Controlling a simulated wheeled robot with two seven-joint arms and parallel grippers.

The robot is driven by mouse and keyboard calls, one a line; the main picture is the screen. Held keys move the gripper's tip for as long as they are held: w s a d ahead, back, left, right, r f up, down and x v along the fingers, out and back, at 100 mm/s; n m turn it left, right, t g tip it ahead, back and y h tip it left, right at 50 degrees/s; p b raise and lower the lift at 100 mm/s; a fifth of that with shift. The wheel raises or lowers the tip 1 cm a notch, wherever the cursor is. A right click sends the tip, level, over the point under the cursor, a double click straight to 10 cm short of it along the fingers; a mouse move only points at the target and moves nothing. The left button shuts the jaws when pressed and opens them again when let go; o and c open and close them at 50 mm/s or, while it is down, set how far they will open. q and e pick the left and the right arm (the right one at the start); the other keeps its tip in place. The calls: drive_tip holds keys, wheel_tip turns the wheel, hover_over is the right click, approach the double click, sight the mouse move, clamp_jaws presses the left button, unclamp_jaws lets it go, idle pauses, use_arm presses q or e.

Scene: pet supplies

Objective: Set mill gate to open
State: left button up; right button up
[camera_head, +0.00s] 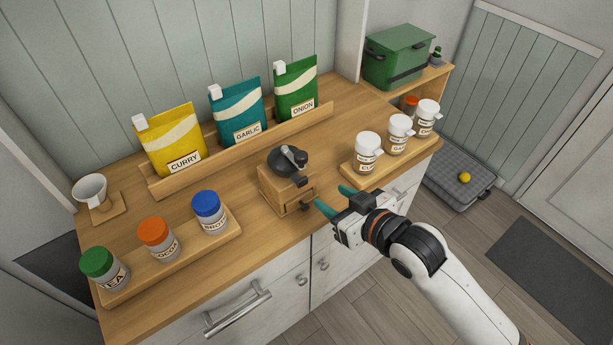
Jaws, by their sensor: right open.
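The mill (286,182) stands upright on the wooden counter, with a wooden box body, a dark domed top and a crank on it. A small drawer-like front with a knob shows low on its near side. I cannot tell which part is the gate or how it is set. My right gripper (332,200) is open and empty, with teal fingertips close to the mill's lower right front. Whether a fingertip touches the mill is not clear. My left gripper is not in view.
Jars with green, orange and blue lids stand on a tray (226,243) at left. White-lidded jars stand on another tray (350,172) at right. Curry (172,140), garlic (238,112) and onion (296,90) pouches stand in a rack behind.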

sight(303, 181)
drive_tip(key=p+x, duration=0.1)
drive_tip(key=x, duration=0.8)
drive_tip(key=shift+w+a+r, duration=0.1)
drive_tip(key=shift+a, duration=0.05)
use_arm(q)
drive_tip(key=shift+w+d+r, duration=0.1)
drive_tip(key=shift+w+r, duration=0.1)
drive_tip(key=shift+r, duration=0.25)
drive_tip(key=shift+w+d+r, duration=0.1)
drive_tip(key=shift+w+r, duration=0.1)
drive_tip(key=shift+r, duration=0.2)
use_arm(e)
drive_tip(key=shift+w+a+f, duration=0.35)
drive_tip(key=shift+w+a, duration=0.05)
drive_tip(key=shift+w, duration=0.1)
